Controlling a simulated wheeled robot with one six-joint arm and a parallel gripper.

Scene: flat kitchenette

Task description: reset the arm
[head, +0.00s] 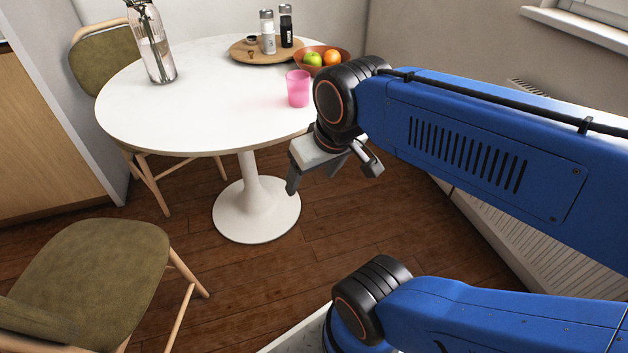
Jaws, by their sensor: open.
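My gripper (333,180) hangs at the end of my blue arm, over the wooden floor near the front right edge of the round white table (200,110). Its two grey fingers are spread apart and point downward. Nothing shows between them. My arm is bent, with its upper link reaching in from the right side of the picture and hiding the table's right part.
A pink cup (298,88) stands near the table's right side. Behind it are a fruit bowl (322,60), a wooden tray (240,52) with shakers, and a glass vase (153,45). Chairs stand at left (85,280) and behind (105,62). A radiator (540,245) lines the right wall.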

